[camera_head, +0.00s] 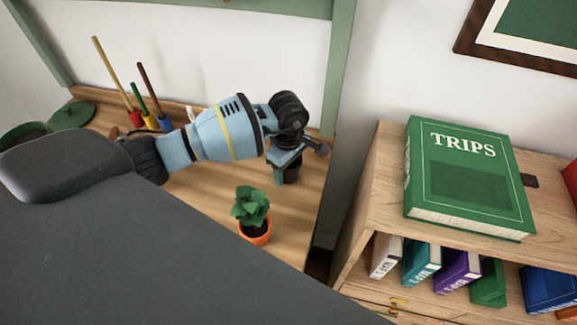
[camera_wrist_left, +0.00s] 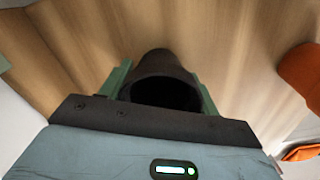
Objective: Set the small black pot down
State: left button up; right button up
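The small black pot (camera_head: 291,173) is near the right end of the wooden table, under my left gripper (camera_head: 287,164). In the left wrist view the dark pot (camera_wrist_left: 165,88) sits between the two green fingers of the gripper (camera_wrist_left: 162,92), with a finger against each side. I look into its dark opening, and wood shows around it. Whether its base touches the wood is hard to tell. My right gripper is in neither view.
A leafy plant in an orange pot (camera_head: 255,234) stands in front of the gripper. Colored holders with sticks (camera_head: 150,121) stand at the back left, near a green lid (camera_head: 72,115). A wooden shelf (camera_head: 375,190) with a green book (camera_head: 465,175) is to the right.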

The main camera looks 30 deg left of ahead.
pick_arm(q)
jog(key=o, duration=0.5)
jog(key=shift+c, duration=0.2)
jog(key=shift+r, duration=0.5)
notch_tip(320, 180, up, 11)
jog(key=shift+r+p, duration=0.15)
jog(key=shift+p, duration=0.15)
